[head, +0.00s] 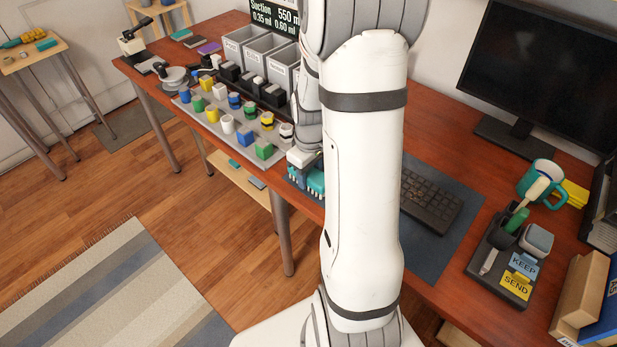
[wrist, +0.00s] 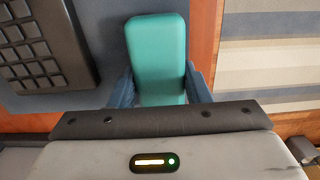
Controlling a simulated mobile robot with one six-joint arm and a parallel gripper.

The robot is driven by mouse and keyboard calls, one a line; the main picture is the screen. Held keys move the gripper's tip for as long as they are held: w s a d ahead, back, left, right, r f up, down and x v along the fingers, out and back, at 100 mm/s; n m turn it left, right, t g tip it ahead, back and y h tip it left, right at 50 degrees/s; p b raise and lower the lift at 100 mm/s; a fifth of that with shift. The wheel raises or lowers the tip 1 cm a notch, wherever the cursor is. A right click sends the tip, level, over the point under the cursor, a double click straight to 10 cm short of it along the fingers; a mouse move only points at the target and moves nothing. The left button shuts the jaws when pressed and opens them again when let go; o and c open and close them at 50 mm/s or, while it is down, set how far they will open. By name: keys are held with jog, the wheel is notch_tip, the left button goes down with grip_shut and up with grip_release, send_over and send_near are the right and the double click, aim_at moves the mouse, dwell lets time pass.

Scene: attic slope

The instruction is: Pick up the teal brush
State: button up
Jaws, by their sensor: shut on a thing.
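The teal brush (wrist: 157,52) is a rounded teal block in the wrist view, standing out between the two blue fingers of my gripper (wrist: 158,88). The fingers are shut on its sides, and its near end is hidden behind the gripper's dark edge. In the head view the teal brush (head: 317,181) shows just left of my arm, at my gripper (head: 305,179) by the desk's front edge. Part of it is hidden by the arm. I cannot tell whether it touches the blue-grey mat (wrist: 105,18) beneath.
A keyboard (head: 432,200) lies on the mat right of my arm. A grey tray (head: 190,108) with several coloured blocks is to the left, before grey bins (head: 257,50). A dark organizer (head: 482,262), teal mug (head: 541,181) and monitor (head: 545,65) stand right. Floor is open at left.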

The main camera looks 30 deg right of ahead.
aim_at(310, 171)
jog(key=shift+c, duration=1.2)
notch_tip(310, 171, up, 10)
jog(key=shift+p, duration=0.55)
